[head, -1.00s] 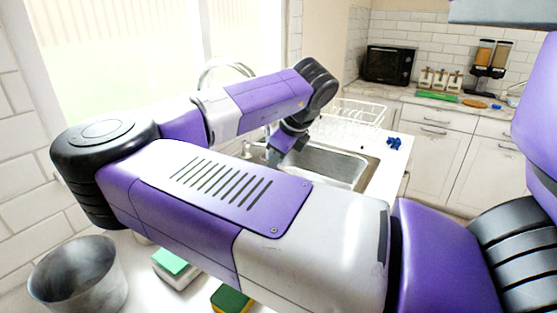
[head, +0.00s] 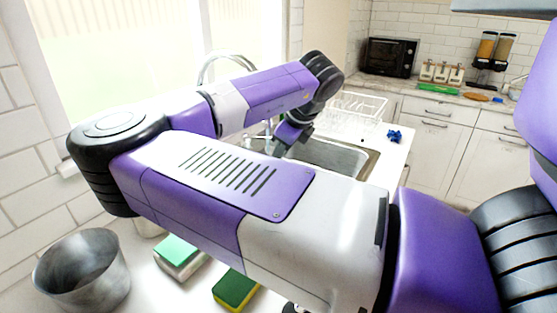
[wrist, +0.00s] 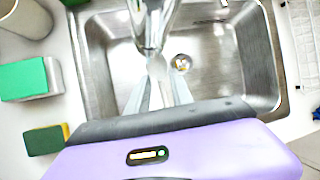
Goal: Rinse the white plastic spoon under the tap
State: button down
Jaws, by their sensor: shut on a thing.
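The chrome tap (head: 229,57) arches up behind my arm in the head view. In the wrist view its spout (wrist: 150,25) hangs over the steel sink (wrist: 258,60). My gripper (wrist: 158,82) is over the basin, just below the spout in the picture. Its pale fingers are shut on a small whitish piece, which looks like the white plastic spoon (wrist: 157,65). Most of the spoon is hidden or blends with the tap. I cannot tell whether water is running.
A drain (wrist: 181,62) shows in the basin.

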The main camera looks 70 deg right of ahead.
jog(key=s+a+p, duration=0.1)
jog(key=s+a, duration=0.4)
jog(key=s, duration=0.1)
jog(key=shift+s, duration=0.2)
dwell(0.5)
dwell(1.2)
jog(key=s+a+r+p, duration=0.3)
jog(key=s+r+p, duration=0.1)
jog(key=shift+p, duration=0.4)
dwell(0.9)
